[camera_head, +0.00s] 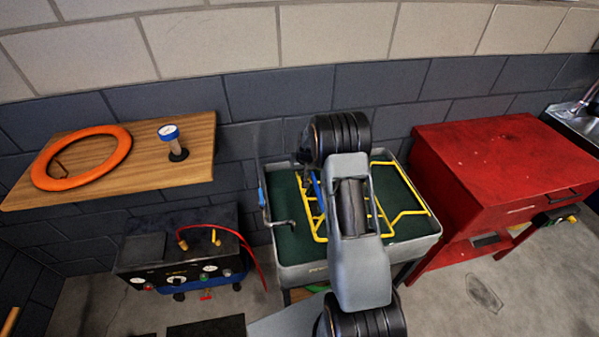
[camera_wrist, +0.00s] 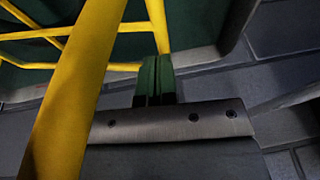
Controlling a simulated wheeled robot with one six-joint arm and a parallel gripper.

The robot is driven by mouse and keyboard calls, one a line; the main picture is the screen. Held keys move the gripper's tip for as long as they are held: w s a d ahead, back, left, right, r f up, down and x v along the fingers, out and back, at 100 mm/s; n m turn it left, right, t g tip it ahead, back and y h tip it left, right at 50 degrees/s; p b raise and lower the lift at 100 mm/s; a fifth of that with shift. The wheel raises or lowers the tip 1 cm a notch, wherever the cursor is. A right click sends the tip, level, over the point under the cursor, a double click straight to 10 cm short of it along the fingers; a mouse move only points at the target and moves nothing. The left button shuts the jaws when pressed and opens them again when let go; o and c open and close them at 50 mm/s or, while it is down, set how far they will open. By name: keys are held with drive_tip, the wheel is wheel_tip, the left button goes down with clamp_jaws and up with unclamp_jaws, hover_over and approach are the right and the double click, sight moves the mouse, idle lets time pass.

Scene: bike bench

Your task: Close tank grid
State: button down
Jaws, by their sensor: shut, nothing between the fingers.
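The tank (camera_head: 312,272) is a grey basin with a dark green inside, in the middle of the head view. The yellow grid (camera_head: 411,187) is a frame of thin bars that shows over the tank on both sides of my arm; its middle is hidden. In the wrist view a thick yellow grid bar (camera_wrist: 72,105) runs close past the camera on the left, with more bars behind. My gripper (camera_wrist: 154,72) has green fingertips pressed together with nothing between them. Its tips appear near a grid bar; I cannot tell whether they touch. My arm hides the gripper in the head view.
A red cabinet (camera_head: 500,165) stands right of the tank. A wooden shelf (camera_head: 180,150) on the left wall holds an orange ring (camera_head: 118,165) and a gauge (camera_head: 169,133). Below it is a black unit (camera_head: 150,277) with a red hose. The floor at right is mostly clear.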

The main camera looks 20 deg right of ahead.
drive_tip(key=shift+a+f, duration=0.25)
drive_tip(key=shift+f, duration=0.65)
